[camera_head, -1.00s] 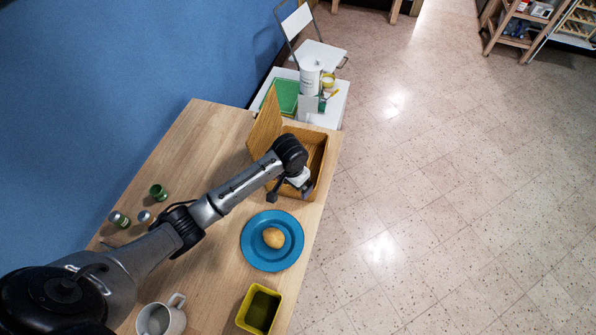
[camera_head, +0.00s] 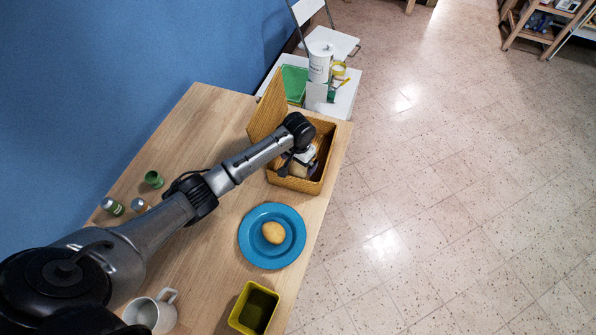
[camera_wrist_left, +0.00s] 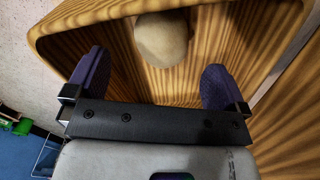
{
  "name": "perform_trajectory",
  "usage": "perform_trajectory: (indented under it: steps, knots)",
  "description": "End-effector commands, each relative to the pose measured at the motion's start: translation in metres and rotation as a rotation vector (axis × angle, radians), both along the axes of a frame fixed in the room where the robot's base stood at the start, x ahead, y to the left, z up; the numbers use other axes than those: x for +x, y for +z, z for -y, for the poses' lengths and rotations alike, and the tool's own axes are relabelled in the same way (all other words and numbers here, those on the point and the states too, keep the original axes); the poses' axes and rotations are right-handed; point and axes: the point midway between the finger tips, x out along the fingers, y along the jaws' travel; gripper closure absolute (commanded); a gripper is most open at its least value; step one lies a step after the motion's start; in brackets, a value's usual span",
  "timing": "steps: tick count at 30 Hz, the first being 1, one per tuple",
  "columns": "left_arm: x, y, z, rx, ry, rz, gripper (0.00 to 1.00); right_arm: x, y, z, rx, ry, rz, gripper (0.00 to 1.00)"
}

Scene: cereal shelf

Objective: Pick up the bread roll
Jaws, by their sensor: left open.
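My left gripper (camera_head: 304,160) is at the box's opening in the head view. In the left wrist view the purple fingers (camera_wrist_left: 155,85) are spread apart, with the roll ahead of the gap between them and not gripped. A similar yellowish roll-like item (camera_head: 273,232) lies on the blue plate (camera_head: 250,255). My right gripper is not in view.
The box's raised lid (camera_head: 267,108) stands on its left side. A yellow container (camera_head: 240,320), a white mug (camera_head: 150,313) and a green cup (camera_head: 153,179) with small jars stand on the wooden table (camera_head: 195,115). A white side table (camera_head: 343,104) stands behind the box.

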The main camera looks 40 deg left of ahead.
Motion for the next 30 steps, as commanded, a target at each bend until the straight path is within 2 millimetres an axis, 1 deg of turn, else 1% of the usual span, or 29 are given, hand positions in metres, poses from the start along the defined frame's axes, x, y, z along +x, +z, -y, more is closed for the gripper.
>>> perform_trajectory:
  steps: [4, 9, 13, 18, 24, 25, 30]
  knots:
    - [0.0, -0.01, 0.0, 0.0, 0.0, -0.002, 0.0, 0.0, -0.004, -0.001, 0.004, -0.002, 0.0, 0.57]
    - [0.0, -0.034, -0.003, 0.0, 0.0, -0.002, 0.0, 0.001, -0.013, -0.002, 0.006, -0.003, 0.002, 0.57]
    - [0.0, -0.047, -0.003, 0.0, 0.0, -0.001, 0.0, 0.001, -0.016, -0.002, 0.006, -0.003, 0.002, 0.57]
    - [0.0, -0.053, -0.003, 0.001, -0.001, 0.0, 0.0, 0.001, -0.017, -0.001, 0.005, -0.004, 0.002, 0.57]
    - [0.0, -0.053, -0.003, 0.001, -0.001, 0.0, 0.0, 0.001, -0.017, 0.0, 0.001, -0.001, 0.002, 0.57]
    - [0.0, -0.053, -0.003, 0.001, -0.001, 0.0, 0.01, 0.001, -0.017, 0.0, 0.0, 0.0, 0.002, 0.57]
    - [0.0, -0.053, -0.003, 0.001, -0.001, 0.0, 0.17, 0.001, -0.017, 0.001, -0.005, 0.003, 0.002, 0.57]
